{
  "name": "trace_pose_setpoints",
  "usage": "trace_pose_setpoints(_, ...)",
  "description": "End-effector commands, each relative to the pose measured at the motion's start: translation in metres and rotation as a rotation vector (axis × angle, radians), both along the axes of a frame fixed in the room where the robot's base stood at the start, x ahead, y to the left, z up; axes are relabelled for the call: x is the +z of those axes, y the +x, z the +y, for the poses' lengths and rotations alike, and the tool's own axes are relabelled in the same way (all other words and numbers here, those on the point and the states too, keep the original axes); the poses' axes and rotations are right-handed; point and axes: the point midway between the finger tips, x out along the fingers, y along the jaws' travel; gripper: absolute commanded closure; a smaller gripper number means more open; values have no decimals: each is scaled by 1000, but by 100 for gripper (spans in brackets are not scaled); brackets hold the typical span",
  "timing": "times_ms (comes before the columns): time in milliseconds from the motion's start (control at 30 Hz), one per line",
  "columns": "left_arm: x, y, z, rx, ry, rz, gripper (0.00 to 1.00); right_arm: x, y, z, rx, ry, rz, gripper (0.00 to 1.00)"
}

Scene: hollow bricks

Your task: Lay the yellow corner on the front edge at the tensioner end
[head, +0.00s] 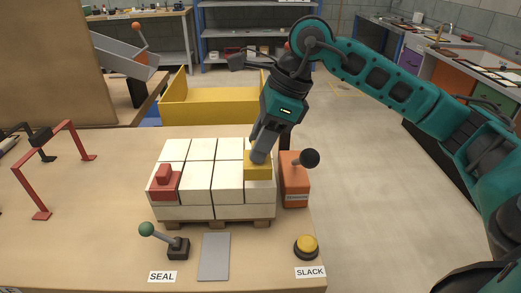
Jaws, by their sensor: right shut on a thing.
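The yellow corner (258,170) is at the front right edge of the stack of white bricks (197,181), on the side by the tensioner. My right gripper (259,158) is shut on the yellow corner from above; its fingers hide part of it. I cannot tell whether the corner rests fully on the bricks. The orange tensioner (294,183), with a black ball lever, stands just right of the stack. A red corner piece (164,183) sits on the front left edge of the stack. My left gripper is not in view.
The stack stands on a wooden pallet (215,222). In front are a green-knobbed lever (172,243) by the SEAL label, a grey plate (214,256) and a yellow button (306,246) by the SLACK label. Red frames (63,158) stand left. A yellow bin (212,98) is behind.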

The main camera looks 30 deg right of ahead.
Motion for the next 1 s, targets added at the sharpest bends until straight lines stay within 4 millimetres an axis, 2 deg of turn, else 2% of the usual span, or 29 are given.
trace_pose_setpoints(33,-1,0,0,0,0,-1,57,-10,-1,0,-1,-2,5,86)
trace_pose_setpoints(133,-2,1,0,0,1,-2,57,-22,-1,0,-1,0,3,86)
trace_pose_setpoints(367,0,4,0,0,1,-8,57,-22,0,0,-1,0,0,86)
trace_pose_setpoints(567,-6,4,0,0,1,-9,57,-29,0,0,-1,0,0,86)
trace_pose_setpoints(600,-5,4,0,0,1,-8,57,-27,0,0,-1,0,0,54)
trace_pose_setpoints(833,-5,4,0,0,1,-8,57,-27,0,0,-1,0,0,31)
trace_pose_setpoints(1000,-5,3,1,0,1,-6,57,-27,0,0,-1,0,0,31)
